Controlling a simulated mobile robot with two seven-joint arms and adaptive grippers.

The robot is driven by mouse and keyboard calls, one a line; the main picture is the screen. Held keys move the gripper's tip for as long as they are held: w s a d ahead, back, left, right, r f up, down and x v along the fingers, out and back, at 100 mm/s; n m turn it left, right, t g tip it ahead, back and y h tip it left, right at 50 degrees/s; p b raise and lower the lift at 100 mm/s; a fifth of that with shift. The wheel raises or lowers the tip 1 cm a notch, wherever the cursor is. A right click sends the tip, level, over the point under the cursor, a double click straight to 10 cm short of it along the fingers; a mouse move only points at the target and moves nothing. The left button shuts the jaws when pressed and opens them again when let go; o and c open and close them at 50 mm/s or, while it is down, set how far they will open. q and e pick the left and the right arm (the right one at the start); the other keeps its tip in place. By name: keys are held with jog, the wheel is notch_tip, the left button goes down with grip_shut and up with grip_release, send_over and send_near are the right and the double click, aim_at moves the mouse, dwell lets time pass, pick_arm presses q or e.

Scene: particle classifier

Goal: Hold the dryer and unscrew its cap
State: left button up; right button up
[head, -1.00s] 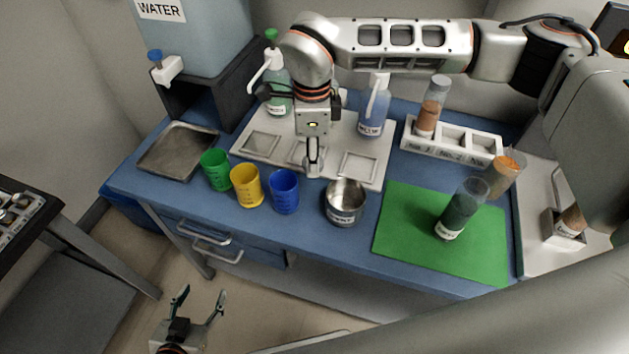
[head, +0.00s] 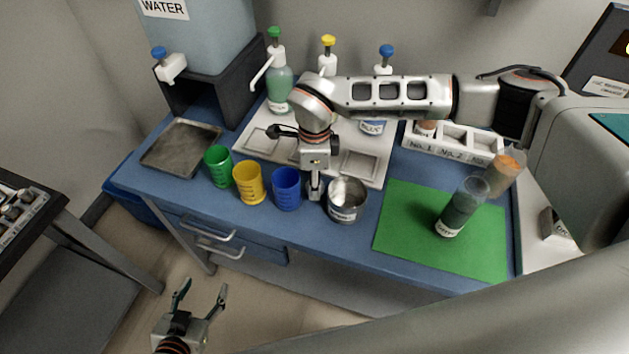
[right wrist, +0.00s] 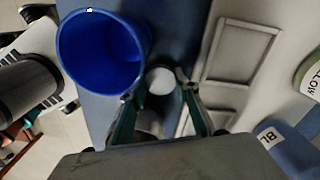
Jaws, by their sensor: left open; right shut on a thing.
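My right gripper (head: 315,190) points down between the blue cup (head: 286,188) and the metal cup (head: 346,197). In the right wrist view its fingers (right wrist: 158,85) are shut on a small pale round thing (right wrist: 160,79), perhaps a cap; I cannot tell for sure. My left gripper (head: 201,292) is open and empty over the floor, in front of the bench. I cannot surely pick out the dryer. A clear cylinder with dark contents (head: 462,207) stands on the green mat (head: 405,235), with no gripper near it.
Green (head: 217,166) and yellow (head: 249,182) cups stand left of the blue one. A metal tray (head: 180,146), pump bottles (head: 279,88) and a white rack (head: 450,138) stand behind. A cylinder with orange contents (head: 505,172) is at the right. The mat's left part is clear.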

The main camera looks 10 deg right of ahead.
jog(key=shift+f, duration=0.1)
jog(key=o, duration=0.8)
jog(key=shift+f, duration=0.1)
jog(key=o, duration=0.4)
jog(key=shift+r, duration=0.35)
notch_tip(320, 180, up, 12)
jog(key=shift+f+b, duration=0.1)
jog(key=shift+b, duration=0.6)
